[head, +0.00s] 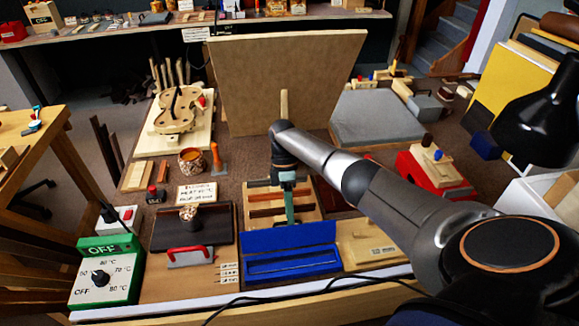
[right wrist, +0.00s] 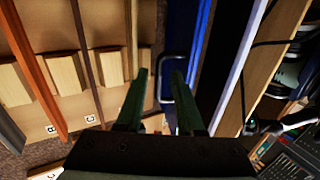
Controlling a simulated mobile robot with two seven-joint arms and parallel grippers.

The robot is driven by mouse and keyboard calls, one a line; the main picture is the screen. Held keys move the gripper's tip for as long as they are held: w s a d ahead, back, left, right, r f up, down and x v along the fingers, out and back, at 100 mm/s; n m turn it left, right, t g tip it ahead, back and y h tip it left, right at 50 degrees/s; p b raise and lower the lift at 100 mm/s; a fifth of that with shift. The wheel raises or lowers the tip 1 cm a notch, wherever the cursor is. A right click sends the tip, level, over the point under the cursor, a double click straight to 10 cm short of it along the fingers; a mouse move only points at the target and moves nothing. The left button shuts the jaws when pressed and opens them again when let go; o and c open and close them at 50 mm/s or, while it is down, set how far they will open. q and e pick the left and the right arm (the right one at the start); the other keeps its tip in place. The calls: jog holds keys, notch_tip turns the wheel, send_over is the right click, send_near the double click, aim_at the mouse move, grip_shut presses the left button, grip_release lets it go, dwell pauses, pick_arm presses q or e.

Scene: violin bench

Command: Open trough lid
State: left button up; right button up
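The blue trough (head: 292,268) lies at the front edge of the bench, with a broad blue panel (head: 290,238) along its back side. My right gripper (head: 290,217) points down just behind the trough. In the right wrist view its two green fingers (right wrist: 160,78) are apart, with a loop-shaped handle (right wrist: 166,84) showing between the tips. I cannot tell whether they touch it. The trough's bright blue strip (right wrist: 202,45) runs beside the handle. My left gripper is not in view.
A wooden tray with strips (head: 310,212) sits behind the trough. A cream box (head: 367,246) stands close on the right. A tall board (head: 285,70) stands behind.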

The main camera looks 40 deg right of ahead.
jog(key=shift+o, duration=0.2)
jog(key=shift+r, duration=0.1)
jog(key=b+v, duration=0.6)
jog(key=v, duration=0.6)
jog(key=shift+d+r, duration=0.1)
dwell(0.6)
